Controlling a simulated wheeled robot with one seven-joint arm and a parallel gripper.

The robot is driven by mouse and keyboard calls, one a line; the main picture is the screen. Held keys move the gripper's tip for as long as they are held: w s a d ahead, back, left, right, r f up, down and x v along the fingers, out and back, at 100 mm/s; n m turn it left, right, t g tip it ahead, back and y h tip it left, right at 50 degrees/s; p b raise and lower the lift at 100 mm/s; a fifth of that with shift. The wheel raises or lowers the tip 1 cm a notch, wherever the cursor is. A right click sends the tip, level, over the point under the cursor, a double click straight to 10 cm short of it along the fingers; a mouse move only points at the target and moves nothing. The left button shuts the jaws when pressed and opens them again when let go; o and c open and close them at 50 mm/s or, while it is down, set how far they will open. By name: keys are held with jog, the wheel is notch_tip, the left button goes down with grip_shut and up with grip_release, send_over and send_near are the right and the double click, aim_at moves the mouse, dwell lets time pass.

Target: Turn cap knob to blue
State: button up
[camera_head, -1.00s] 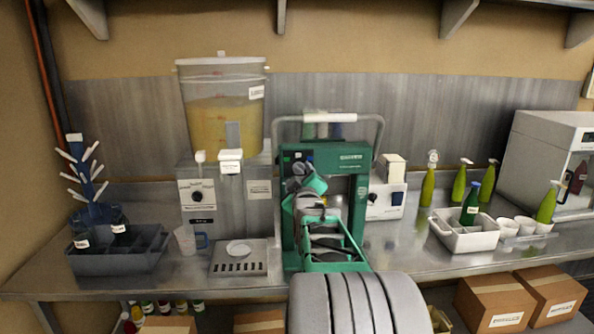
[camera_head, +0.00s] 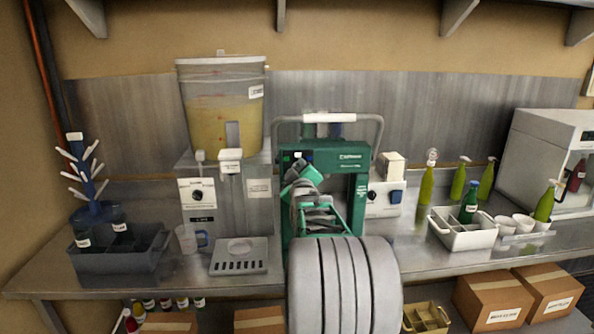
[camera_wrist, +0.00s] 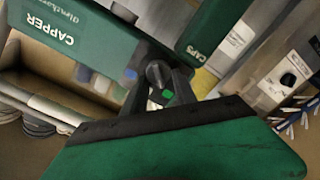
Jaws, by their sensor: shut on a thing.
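The green capper (camera_head: 352,157) stands on the steel counter in the middle of the head view. Its green body, lettered CAPPER (camera_wrist: 55,35), fills the upper left of the wrist view, and a second green part reads CAPS. My gripper (camera_head: 298,172) is at the capper's front left. In the wrist view my gripper (camera_wrist: 160,85) is shut on the dark cap knob (camera_wrist: 157,72), seen at its tip. A small bright green patch shows just below the knob. My arm hides the knob in the head view, and its exact pointing direction cannot be told.
A drink dispenser (camera_head: 223,115) and a drip tray (camera_head: 239,257) stand left of the capper. A grey crate (camera_head: 120,262) is farther left. On the right are a white bottle crate (camera_head: 463,238), green bottles and white cups. Cardboard boxes (camera_head: 495,302) sit below.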

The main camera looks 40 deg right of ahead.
grip_shut()
jog(key=shift+f+b, duration=0.1)
jog(key=shift+b, duration=0.3)
jog(key=m+b, duration=0.3)
jog(key=b, duration=0.2)
jog(key=shift+s+f+m, duration=0.1)
jog(key=shift+f+m, duration=0.05)
jog(key=shift+m, duration=0.15)
jog(key=m+b, duration=0.4)
jog(key=shift+s+d+m+b, duration=0.1)
jog(key=shift+d+m+b, duration=0.1)
jog(key=shift+m+b, duration=0.15)
jog(key=shift+s+d+r+m+b, duration=0.15)
jog(key=shift+m+b, duration=1.25)
jog(key=shift+m, duration=1.05)
jog(key=shift+s+d+r+m+b, duration=0.15)
jog(key=shift+m+b, duration=1.25)
jog(key=shift+m, duration=1)
jog(key=shift+w, duration=0.1)
